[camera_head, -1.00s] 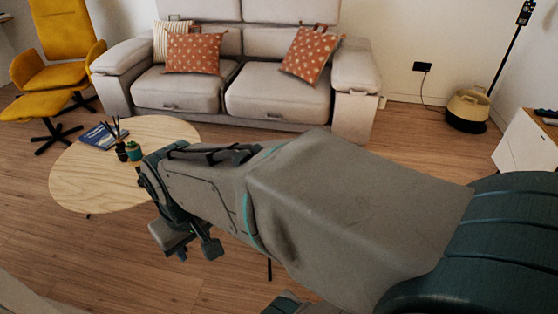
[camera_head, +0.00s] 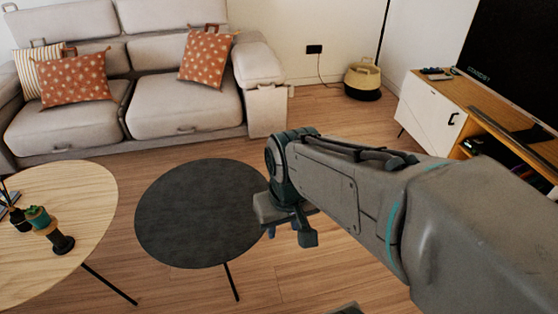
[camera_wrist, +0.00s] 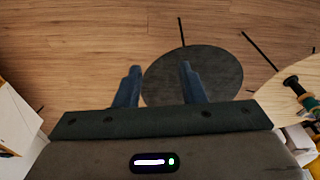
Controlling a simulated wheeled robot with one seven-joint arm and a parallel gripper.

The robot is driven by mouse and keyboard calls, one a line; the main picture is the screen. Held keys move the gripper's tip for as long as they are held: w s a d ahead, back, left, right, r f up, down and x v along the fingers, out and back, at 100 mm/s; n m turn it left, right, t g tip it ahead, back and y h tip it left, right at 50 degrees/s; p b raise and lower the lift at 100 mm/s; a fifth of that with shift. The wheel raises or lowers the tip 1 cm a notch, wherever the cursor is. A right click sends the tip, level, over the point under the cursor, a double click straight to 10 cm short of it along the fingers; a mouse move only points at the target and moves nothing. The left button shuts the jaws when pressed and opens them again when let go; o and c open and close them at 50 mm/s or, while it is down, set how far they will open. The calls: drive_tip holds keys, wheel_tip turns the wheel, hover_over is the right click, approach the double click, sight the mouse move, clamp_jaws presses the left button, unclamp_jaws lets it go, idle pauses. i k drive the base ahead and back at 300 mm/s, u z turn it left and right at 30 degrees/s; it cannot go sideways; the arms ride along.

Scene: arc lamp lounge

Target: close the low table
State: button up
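A round black low table (camera_head: 185,215) stands in the middle of the head view, with thin dark legs. A larger round light-wood low table (camera_head: 85,190) stands at its left. Neither shows a visible door or drawer. The wrist view shows the black table (camera_wrist: 215,75) beyond my fingers and part of the wood table (camera_wrist: 268,95) at the right. My gripper (camera_head: 289,232) is at the black table's right side in the head view. Its two fingers (camera_wrist: 160,72) are apart and empty. My arm hides part of the floor.
A wooden media cabinet (camera_head: 485,100) with a white front (camera_head: 430,112) and black handle stands at the right, under a TV (camera_head: 510,65). A grey sofa (camera_head: 185,105) is behind the tables. A basket (camera_head: 363,82) stands by the wall.

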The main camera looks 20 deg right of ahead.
sight(198, 214)
drive_tip(key=z, duration=0.3)
drive_tip(key=i, duration=0.5)
drive_tip(key=u, duration=0.05)
drive_tip(key=k, duration=0.5)
drive_tip(key=z, duration=0.65)
drive_tip(key=i, duration=0.55)
drive_tip(key=u, duration=0.65)
